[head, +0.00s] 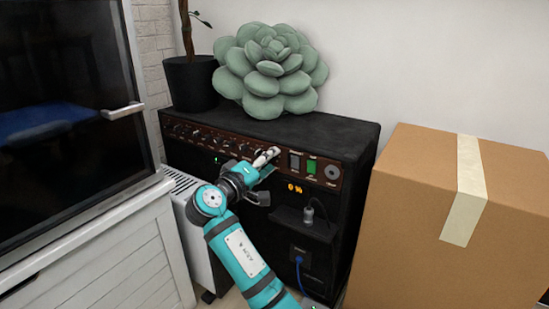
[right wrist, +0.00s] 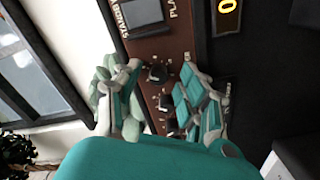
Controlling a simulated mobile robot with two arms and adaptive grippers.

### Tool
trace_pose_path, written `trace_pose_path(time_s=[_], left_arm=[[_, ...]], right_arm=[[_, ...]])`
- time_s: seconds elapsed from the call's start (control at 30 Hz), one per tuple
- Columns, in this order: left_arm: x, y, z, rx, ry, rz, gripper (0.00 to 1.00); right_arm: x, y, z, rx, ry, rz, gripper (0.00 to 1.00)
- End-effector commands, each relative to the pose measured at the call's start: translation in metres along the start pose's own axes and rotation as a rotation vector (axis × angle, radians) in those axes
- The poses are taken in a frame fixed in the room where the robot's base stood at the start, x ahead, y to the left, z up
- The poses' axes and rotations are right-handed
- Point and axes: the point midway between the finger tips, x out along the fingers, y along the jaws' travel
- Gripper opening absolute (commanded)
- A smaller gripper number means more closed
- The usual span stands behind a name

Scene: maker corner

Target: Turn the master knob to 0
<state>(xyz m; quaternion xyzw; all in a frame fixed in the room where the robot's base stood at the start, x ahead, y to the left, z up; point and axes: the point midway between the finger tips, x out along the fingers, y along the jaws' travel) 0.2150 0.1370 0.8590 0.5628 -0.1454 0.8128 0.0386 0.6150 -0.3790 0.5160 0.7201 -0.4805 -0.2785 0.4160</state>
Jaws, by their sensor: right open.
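The black amplifier (head: 345,150) has a brown control panel with a row of small dark knobs (head: 195,133). My right gripper (head: 268,157) is at the panel, just left of the switches, and covers part of the knob row. In the right wrist view its two fingers are apart, with a dark knob (right wrist: 157,73) between their tips. I cannot tell whether they touch it. Another knob (right wrist: 165,102) sits beside it. No label clearly reads as master. The orange display (head: 295,188) reads 0 %. My left gripper is out of view.
A grey switch (head: 295,162) and a green-lit switch (head: 311,166) are right of the gripper. A plush succulent (head: 268,75) and a plant pot (head: 190,84) stand on the amplifier. A cardboard box (head: 430,220) stands close on the right, a white cabinet (head: 110,260) on the left.

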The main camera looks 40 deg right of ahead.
Motion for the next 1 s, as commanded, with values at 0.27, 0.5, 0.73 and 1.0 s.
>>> trace_pose_path(time_s=[0.27, 0.5, 0.73, 1.0], left_arm=[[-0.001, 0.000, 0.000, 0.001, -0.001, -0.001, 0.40], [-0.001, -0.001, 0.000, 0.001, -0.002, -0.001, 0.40], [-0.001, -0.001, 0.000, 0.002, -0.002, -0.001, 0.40], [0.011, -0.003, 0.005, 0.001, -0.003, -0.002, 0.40]], right_arm=[[-0.001, 0.000, 0.000, 0.000, 0.000, 0.000, 0.41], [-0.001, 0.000, 0.000, 0.000, 0.000, 0.000, 0.11], [-0.001, 0.000, 0.000, -0.001, 0.000, -0.001, 0.00], [-0.001, 0.002, -0.001, -0.036, -0.001, -0.003, 0.00]])
